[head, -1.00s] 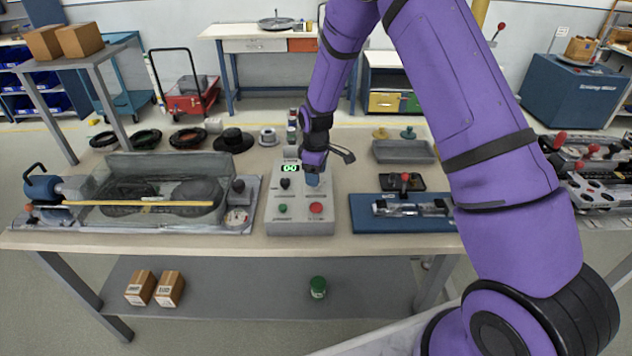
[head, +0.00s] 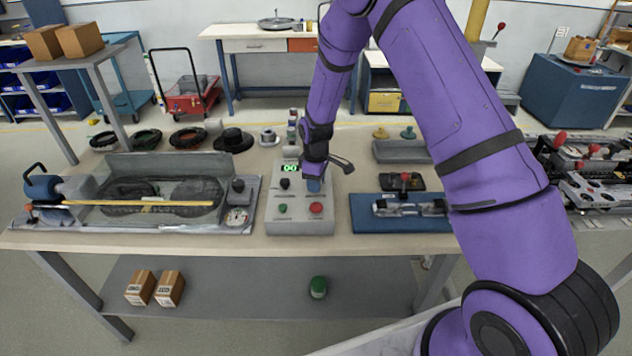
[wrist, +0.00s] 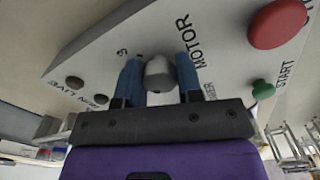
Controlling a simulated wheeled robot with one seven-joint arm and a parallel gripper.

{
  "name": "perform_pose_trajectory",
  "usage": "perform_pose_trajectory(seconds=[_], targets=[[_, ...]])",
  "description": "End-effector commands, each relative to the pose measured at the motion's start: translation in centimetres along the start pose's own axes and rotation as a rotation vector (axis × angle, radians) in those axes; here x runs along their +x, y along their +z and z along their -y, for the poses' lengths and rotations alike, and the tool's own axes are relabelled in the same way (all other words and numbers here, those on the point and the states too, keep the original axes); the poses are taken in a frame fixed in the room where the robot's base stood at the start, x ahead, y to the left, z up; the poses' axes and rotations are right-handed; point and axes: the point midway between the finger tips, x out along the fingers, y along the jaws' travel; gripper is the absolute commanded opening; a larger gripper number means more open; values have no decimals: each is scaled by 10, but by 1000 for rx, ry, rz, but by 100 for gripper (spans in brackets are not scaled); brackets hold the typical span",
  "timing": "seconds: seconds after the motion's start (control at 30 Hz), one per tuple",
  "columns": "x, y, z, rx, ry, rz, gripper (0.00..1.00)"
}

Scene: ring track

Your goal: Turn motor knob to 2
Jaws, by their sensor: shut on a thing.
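The grey control box (head: 300,222) stands on the workbench, with a lit green display reading 00, partly covered by my wrist. My gripper (head: 313,185) reaches down onto its right half, over the red button (head: 316,208). In the wrist view, the blue fingers of my gripper (wrist: 158,68) are shut on the grey motor knob (wrist: 158,76), one on each side. The word MOTOR and a 3 are printed nearby. The knob's pointer cannot be made out. The red button (wrist: 278,24) and green START button (wrist: 262,90) lie to the right.
A black knob (head: 285,184) and a green button (head: 282,208) are on the box's left half. A tank unit with a yellow bar (head: 140,204) stands close on the left. A blue-based fixture (head: 400,222) stands close on the right. Bare bench lies in front.

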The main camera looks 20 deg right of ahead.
Motion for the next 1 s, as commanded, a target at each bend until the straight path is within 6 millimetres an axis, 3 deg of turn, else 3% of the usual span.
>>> perform_pose_trajectory(seconds=[0.37, 1.0], targets=[[0, 0, 0, 137, 0, 0, 10], [0, 0, 0, 637, 0, 0, 10]])
